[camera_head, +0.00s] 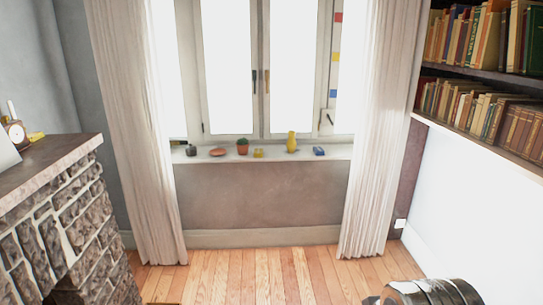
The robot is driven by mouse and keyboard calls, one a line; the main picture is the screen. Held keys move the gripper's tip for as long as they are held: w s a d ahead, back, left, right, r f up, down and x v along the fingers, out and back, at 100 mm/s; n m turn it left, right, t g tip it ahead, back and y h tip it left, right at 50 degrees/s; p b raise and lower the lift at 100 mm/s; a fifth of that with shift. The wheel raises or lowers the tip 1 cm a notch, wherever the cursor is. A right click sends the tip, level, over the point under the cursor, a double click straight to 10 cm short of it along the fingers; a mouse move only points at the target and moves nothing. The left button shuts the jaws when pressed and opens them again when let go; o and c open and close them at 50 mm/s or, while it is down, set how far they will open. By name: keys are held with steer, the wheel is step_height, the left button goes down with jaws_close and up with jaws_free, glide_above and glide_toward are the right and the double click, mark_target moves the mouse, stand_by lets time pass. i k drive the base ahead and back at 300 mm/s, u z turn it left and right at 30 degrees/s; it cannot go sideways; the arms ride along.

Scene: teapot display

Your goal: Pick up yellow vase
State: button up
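The yellow vase (291,143) stands upright on the white windowsill (335,153), right of the window's middle. It is small and far across the room, and nothing hides it.
On the sill, a dark item, a reddish dish (217,153), a potted plant (242,148), a small yellow item (258,153) and a blue item (319,151) stand near the vase. Curtains (374,130) flank the window. A stone fireplace (70,220) stands left. The wooden floor (260,275) is clear.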

mark_target(291, 145)
steer(key=i, duration=2.2)
steer(key=u, duration=0.35)
steer(key=i, duration=1.4)
steer(key=u, duration=0.25)
